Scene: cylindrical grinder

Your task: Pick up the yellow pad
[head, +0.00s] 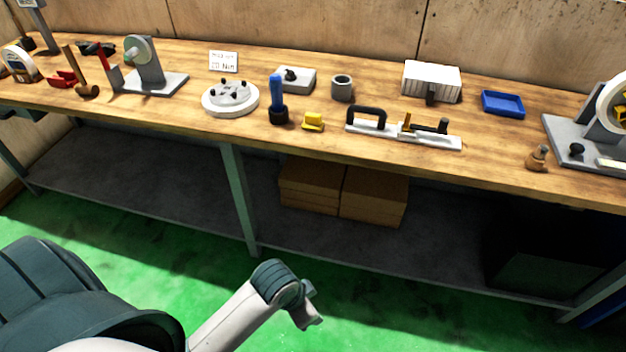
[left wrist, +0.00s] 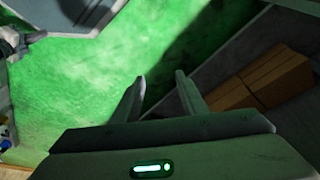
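The yellow pad (head: 313,122) is a small yellow block on the front part of the wooden bench top, just right of a blue-handled tool, in the head view. My left gripper (left wrist: 158,85) shows in the left wrist view with its two fingers apart and nothing between them, above the green floor. In the head view an arm of mine reaches in low, in front of the bench and below its top, well apart from the pad. The pad is not clear in the left wrist view. My right gripper is not in view.
The blue-handled tool (head: 277,100) stands close left of the pad, and a grey plate with black handles (head: 430,137) lies to its right. A white round disc (head: 230,103) is farther left. Cardboard boxes (head: 373,195) sit on the shelf under the bench (head: 180,118).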

